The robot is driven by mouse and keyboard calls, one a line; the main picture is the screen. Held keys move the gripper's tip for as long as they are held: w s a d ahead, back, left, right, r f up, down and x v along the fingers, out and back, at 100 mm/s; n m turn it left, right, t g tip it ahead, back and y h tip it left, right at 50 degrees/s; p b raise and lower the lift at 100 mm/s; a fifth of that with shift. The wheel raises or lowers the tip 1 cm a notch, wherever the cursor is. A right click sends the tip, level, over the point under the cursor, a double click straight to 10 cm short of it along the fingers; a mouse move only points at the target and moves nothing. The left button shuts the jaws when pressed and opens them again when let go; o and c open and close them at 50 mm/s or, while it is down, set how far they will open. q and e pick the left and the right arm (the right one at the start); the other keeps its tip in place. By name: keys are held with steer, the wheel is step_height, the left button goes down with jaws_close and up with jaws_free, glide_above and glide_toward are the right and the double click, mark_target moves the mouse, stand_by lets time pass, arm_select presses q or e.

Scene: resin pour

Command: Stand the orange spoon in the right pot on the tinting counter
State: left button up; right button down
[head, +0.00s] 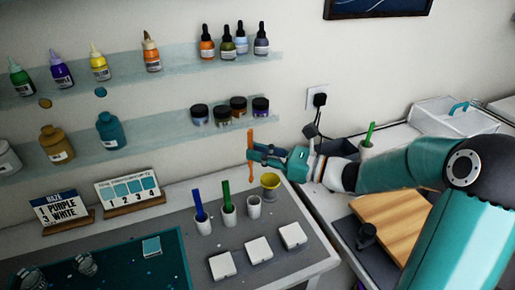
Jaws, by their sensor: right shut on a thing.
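My right gripper (256,152) is shut on the upright orange spoon (250,141) and holds it in the air above the tinting counter (180,200). On the counter stand three small white pots in a row. The left pot (203,226) holds a blue spoon (199,205) and the middle pot (229,217) holds a green spoon (226,193). The right pot (254,209) shows no spoon and lies below the orange spoon, apart from it. My left gripper is not in view.
A yellow cup (270,184) stands close behind the right pot. White square tiles (257,249) lie in front of the pots. Two cards (129,191) stand at the left, near a dark teal mat (150,272). Shelves with bottles (152,57) and jars (238,106) line the wall.

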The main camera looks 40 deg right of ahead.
step_height(320, 180, down, 11)
steer(key=b, duration=0.9)
steer(key=shift+s+d, duration=0.2)
steer(key=c, duration=1)
jaws_free()
steer(key=shift+c, duration=0.2)
step_height(320, 180, up, 10)
steer(key=shift+f, duration=0.1)
stand_by(0.3)
